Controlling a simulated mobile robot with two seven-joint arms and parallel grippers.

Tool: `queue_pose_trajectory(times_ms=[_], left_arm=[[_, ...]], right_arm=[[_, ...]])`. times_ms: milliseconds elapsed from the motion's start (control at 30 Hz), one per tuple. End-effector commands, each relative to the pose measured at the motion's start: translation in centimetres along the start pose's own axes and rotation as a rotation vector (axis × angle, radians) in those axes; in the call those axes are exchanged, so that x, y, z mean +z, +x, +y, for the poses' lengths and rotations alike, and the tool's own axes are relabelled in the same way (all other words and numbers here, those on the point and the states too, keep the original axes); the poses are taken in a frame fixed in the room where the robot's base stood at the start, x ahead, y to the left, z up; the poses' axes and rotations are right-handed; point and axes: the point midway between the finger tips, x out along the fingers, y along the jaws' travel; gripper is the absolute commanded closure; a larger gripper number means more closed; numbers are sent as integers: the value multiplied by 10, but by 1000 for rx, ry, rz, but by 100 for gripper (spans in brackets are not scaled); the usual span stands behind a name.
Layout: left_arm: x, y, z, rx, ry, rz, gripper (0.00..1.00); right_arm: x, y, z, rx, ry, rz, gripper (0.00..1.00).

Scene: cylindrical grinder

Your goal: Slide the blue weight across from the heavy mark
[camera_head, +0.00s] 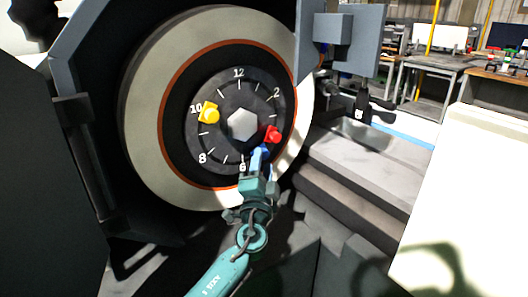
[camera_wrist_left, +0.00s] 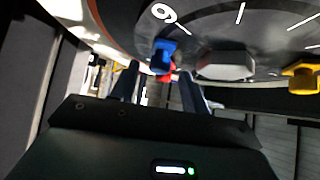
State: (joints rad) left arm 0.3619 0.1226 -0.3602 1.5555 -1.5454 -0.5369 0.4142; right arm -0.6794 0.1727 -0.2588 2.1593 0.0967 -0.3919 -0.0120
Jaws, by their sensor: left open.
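A dark round dial with hour-like numbers (camera_head: 237,75) is on the face of the grinding wheel (camera_head: 150,120). The blue weight (camera_head: 264,151) sits on its lower right, between the 6 and the red weight (camera_head: 273,133). The yellow weight (camera_head: 208,113) sits near the 10. My left gripper (camera_head: 259,166) is open and points at the blue weight from below. In the left wrist view the blue weight (camera_wrist_left: 164,52) lies just ahead of the fingertips; contact cannot be told. I cannot make out a heavy mark. My right gripper is not in view.
A pale hex nut (camera_head: 242,125) stands out at the dial's centre. A dark guard (camera_head: 85,60) surrounds the wheel at left. A stepped machine bed (camera_head: 350,180) and a pale panel (camera_head: 470,200) lie to the right. Workbenches stand behind.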

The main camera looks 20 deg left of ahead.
Motion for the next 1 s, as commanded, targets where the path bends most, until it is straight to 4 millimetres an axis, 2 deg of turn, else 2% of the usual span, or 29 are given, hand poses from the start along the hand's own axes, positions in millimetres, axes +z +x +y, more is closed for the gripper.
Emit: queue_pose_trajectory(times_ms=[100, 233, 600, 1000], left_arm=[[0, 19, -1, 0, 0, 0, 54], [0, 30, 0, 0, 1, 0, 54], [0, 34, 1, 1, -1, 0, 55], [0, 34, 1, 1, 0, 0, 88]], right_arm=[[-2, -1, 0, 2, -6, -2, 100], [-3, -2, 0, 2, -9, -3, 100], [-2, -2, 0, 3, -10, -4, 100], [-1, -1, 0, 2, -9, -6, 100]])
